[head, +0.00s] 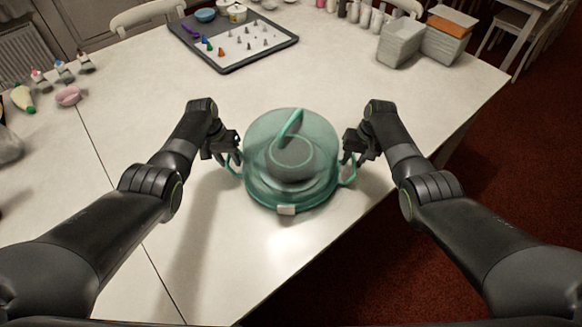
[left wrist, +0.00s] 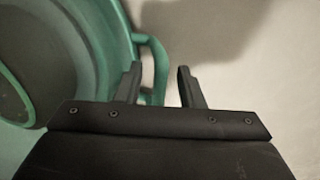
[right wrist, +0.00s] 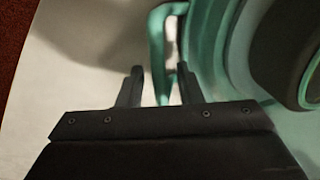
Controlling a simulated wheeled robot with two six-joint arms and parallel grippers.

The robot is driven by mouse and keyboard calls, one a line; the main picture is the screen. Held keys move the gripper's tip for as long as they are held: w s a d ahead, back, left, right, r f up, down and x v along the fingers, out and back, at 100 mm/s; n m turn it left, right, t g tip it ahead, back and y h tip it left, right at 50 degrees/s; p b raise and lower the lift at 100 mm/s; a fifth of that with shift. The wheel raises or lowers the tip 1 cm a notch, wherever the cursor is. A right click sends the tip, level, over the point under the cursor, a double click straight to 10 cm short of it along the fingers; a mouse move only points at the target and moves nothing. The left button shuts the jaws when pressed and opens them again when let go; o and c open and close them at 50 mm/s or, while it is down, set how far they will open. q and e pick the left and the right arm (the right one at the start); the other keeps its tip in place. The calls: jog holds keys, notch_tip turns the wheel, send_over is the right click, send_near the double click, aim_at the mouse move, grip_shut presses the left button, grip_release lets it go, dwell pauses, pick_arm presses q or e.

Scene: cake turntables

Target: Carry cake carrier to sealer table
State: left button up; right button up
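The cake carrier (head: 292,185) is a translucent teal dome on a round base, with a handle on top and a side handle at left and right. It is upright at the white table's near edge; a dark round shape shows inside. My left gripper (head: 231,160) is at its left handle. In the left wrist view that handle (left wrist: 160,58) passes between my open fingers (left wrist: 158,88). My right gripper (head: 350,160) is at the right handle. In the right wrist view that handle (right wrist: 157,48) lies between my open fingers (right wrist: 158,88). Neither gripper is closed on a handle.
The white table (head: 130,115) is clear around the carrier. A tray with piping tips (head: 235,45) lies at the back. Stacked grey boxes (head: 400,43) stand at back right. Small bottles (head: 62,70) stand at left. Red carpet (head: 430,260) lies beyond the right edge.

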pick_arm(q)
grip_shut()
pick_arm(e)
grip_shut()
pick_arm(q)
jog(key=shift+w+r, duration=0.1)
jog(key=shift+r, duration=0.05)
pick_arm(e)
jog(key=shift+w+r, duration=0.1)
jog(key=shift+r, duration=0.1)
